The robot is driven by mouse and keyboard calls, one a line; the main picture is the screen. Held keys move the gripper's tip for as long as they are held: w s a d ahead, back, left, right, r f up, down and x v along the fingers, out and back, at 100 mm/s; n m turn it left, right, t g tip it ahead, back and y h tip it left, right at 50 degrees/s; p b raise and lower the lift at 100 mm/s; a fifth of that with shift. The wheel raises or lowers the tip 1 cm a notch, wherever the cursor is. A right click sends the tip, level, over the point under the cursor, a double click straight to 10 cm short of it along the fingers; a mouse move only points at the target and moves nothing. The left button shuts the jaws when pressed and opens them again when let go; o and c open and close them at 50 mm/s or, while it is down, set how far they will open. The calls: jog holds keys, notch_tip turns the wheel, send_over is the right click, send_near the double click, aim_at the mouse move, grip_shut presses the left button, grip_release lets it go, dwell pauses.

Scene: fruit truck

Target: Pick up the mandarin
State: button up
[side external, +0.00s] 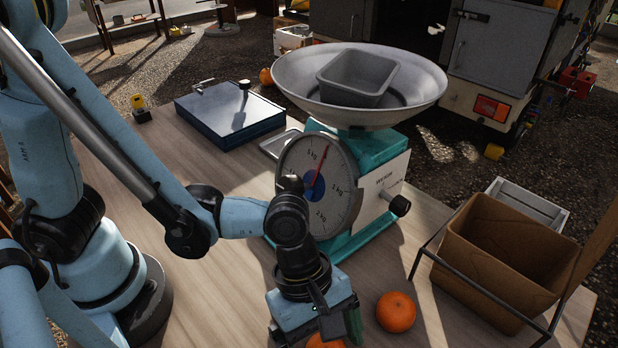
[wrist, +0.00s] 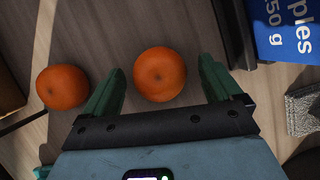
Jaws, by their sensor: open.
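Two orange mandarins lie on the wooden table. In the wrist view, one mandarin (wrist: 160,74) sits between the green fingers of my gripper (wrist: 162,88), with a gap to each finger. The other mandarin (wrist: 62,87) lies left of the left finger, outside the jaws. In the side view, one mandarin (side external: 396,312) is in full sight right of my gripper (side external: 338,334). Another mandarin (side external: 325,342) shows only partly below the gripper, cut by the frame's bottom edge. My gripper is open, pointing down, and holds nothing.
A teal weighing scale (side external: 385,220) with a wide pan (side external: 425,92) stands behind my gripper, a grey tub (side external: 358,75) in its pan. A brown bin (side external: 500,240) in a wire frame is at right. A blue box (wrist: 285,30) lies near the right finger.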

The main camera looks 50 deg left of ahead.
jog(key=c, duration=1.2)
jog(key=shift+c, duration=0.2)
jog(key=shift+r, duration=0.2)
